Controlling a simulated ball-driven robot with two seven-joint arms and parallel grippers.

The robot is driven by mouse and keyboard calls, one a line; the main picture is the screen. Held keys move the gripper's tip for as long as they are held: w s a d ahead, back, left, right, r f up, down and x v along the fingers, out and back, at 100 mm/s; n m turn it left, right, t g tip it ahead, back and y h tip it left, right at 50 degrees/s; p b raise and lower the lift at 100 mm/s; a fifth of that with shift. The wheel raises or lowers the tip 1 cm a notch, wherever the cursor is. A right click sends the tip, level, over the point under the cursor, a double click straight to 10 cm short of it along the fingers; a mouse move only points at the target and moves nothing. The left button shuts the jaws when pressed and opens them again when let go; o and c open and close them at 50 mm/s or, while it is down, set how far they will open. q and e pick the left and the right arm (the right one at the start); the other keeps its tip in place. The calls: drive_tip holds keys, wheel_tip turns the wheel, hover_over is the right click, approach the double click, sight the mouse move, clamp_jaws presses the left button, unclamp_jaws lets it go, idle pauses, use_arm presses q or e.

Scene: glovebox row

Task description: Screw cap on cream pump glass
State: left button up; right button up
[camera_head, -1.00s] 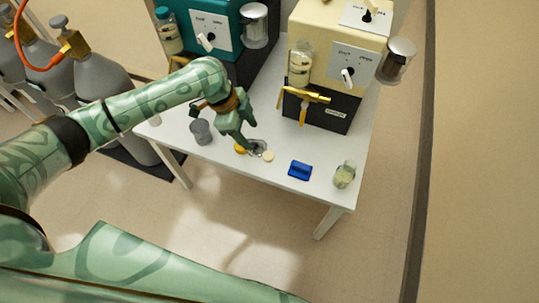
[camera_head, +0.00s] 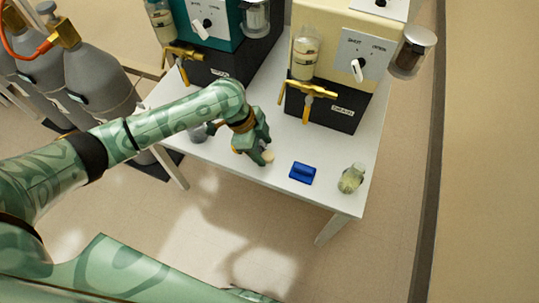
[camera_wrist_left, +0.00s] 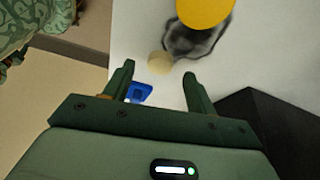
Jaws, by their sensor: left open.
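The cream pump (camera_head: 328,40) stands on its black base at the back of the white table. A glass jar (camera_head: 305,60) with pale contents hangs on its left side, above a yellow tap. A small round cream disc, which looks like a cap (camera_head: 269,156), lies on the table; it also shows in the left wrist view (camera_wrist_left: 160,63). My left gripper (camera_head: 262,158) is low over the table beside this disc. In the left wrist view the gripper (camera_wrist_left: 158,76) is open and empty, with the disc just beyond its fingertips. My right gripper is not in view.
A blue block (camera_head: 302,173) and a small glass jar (camera_head: 351,179) stand to the right near the front edge. A teal pump (camera_head: 215,20) stands at the back left.

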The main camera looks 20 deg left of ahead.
use_arm(q)
drive_tip(key=shift+b+x, duration=0.3)
drive_tip(key=shift+x, duration=0.75)
drive_tip(key=shift+r, duration=0.1)
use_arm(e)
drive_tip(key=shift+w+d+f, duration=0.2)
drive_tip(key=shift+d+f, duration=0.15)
use_arm(q)
drive_tip(key=shift+a, duration=0.1)
drive_tip(key=c, duration=1.1)
drive_tip(key=shift+o, duration=0.2)
